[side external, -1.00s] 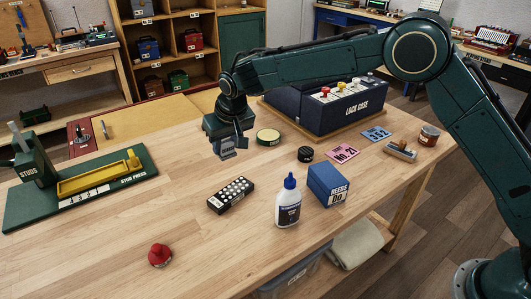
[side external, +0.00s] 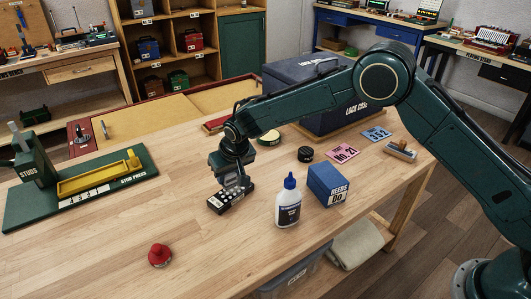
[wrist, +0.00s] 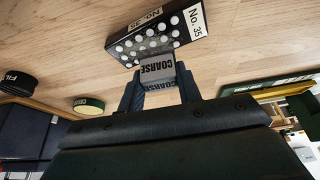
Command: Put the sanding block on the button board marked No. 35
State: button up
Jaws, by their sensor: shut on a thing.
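My gripper (wrist: 160,88) is shut on the sanding block (wrist: 158,70), a grey block marked COARSE. In the side external view my gripper (side external: 235,184) points down over the far right part of the button board (side external: 217,206). The board is a black block with rows of white buttons. The wrist view shows the board (wrist: 125,40) with two No. 35 labels, one on its end and one on its long side. The block overlaps the board's near edge in that view. I cannot tell whether the block touches the buttons.
A glue bottle (side external: 288,203) and the blue REEDS box (side external: 327,186) stand just right of the board. A red knob-like object (side external: 159,255) is in front. A black round tin (side external: 305,154) and the lock case (side external: 370,103) lie behind.

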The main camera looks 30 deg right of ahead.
jog(key=shift+f, duration=1.25)
jog(key=shift+f, duration=0.1)
jog(key=o, duration=1)
jog(key=v, duration=1.2)
